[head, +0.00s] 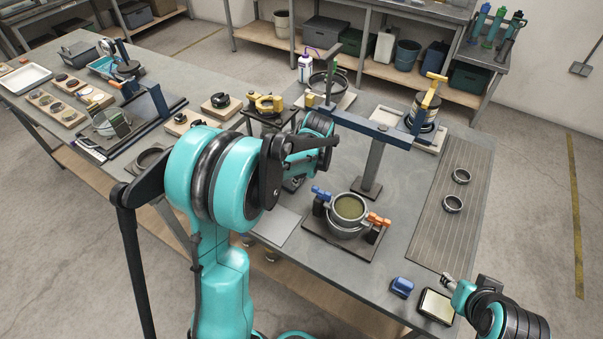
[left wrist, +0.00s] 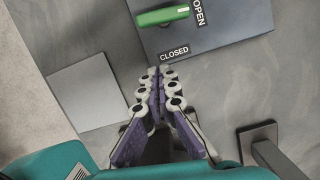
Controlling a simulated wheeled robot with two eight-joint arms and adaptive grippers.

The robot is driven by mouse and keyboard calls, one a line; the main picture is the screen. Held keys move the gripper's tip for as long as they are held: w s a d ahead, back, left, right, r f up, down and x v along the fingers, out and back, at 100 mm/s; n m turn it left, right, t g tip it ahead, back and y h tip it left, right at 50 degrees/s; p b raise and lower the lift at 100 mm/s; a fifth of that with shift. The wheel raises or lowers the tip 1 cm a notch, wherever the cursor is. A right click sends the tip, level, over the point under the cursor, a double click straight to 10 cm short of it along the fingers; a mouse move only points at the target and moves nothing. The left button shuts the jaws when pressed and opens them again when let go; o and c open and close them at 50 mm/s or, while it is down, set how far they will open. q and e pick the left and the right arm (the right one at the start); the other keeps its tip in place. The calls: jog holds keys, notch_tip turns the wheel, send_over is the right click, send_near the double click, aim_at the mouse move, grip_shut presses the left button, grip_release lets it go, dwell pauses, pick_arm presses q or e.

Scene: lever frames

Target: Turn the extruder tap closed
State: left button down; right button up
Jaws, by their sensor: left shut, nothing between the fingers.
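The tap's green handle (left wrist: 162,16) shows at the top of the left wrist view, over a dark blue-grey plate (left wrist: 235,35). The plate carries the label CLOSED (left wrist: 174,53) and the label OPEN (left wrist: 198,13). The handle lies roughly level in the picture, left of OPEN and above CLOSED. My left gripper (left wrist: 158,72) is shut and empty, its fingertips below the handle in the picture and apart from it. In the head view my left arm hides the handle. My right gripper (head: 447,281) is at the lower right, too small to tell its opening.
A post with a blue crossbar (head: 393,134) stands right of my left arm. A pot with two clamps (head: 349,208) sits in front of it. A pale sheet (head: 278,226) lies on the bench. A blue block (head: 401,286) and a framed pad (head: 437,306) lie near my right gripper.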

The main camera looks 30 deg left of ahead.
pick_arm(q)
jog(key=shift+w+a+f+b, duration=0.1)
jog(key=shift+w+a+b, duration=0.05)
jog(key=shift+a, duration=0.55)
jog(key=shift+w+a+f+b, duration=0.1)
jog(key=shift+w+a, duration=0.05)
jog(key=shift+a, duration=0.5)
jog(key=shift+w+a+f+b, duration=0.1)
jog(key=shift+w+a+b, duration=0.05)
jog(key=shift+a, duration=0.55)
jog(key=shift+s+a+m+t, duration=0.15)
jog(key=shift+m, duration=0.45)
jog(key=shift+s+a+m+t, duration=0.1)
jog(key=shift+s+m+t, duration=0.05)
jog(key=shift+m, duration=0.45)
jog(key=shift+a+m, duration=0.15)
jog(key=shift+m, duration=0.15)
jog(key=shift+s+a, duration=0.1)
jog(key=shift+s+a+p, duration=0.15)
jog(key=shift+a+p, duration=0.2)
jog(key=shift+a, duration=0.95)
jog(key=shift+w, duration=0.2)
